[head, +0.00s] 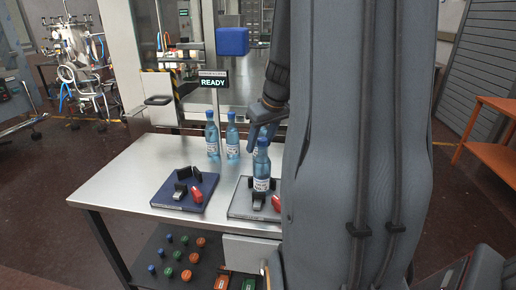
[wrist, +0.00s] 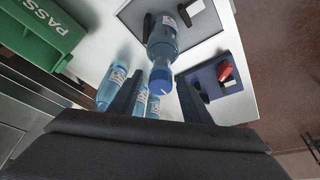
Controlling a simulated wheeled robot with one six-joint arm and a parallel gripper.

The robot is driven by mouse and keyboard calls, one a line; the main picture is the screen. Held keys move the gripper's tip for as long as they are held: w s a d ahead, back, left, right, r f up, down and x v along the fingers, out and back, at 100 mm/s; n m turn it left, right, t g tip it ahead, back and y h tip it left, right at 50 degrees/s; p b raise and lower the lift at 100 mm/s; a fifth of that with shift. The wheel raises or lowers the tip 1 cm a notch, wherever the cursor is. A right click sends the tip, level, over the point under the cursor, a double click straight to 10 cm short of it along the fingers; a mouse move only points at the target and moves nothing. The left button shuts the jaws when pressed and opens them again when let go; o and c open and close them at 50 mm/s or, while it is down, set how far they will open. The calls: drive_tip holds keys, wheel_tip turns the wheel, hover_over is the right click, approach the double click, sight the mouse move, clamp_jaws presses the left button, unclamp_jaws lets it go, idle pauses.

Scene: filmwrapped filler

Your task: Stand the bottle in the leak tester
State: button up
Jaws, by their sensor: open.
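A clear blue bottle (head: 261,172) with a blue cap stands upright on a grey plate fixture (head: 238,209) with black clamp pieces and a red lever (head: 276,203). My gripper (head: 258,142) is above this bottle, pointing down. In the wrist view its two open fingers (wrist: 160,92) lie on either side of the bottle's cap; the bottle (wrist: 162,42) stands beyond them. I cannot tell whether they touch it. A blue plate fixture (head: 180,201) with black blocks and a red lever stands to the left, holding no bottle. A sign (head: 212,82) behind reads READY.
Two more bottles (head: 212,134) (head: 232,136) stand at the back of the table (head: 140,165); another is partly hidden behind my gripper. A green PASS bin (wrist: 45,35) shows in the wrist view. Coloured caps lie on a lower shelf. The table's left side is clear.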

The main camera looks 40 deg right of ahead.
sight(267, 164)
drive_tip(key=b+v, duration=0.1)
drive_tip(key=v, duration=0.8)
drive_tip(key=shift+r, duration=0.1)
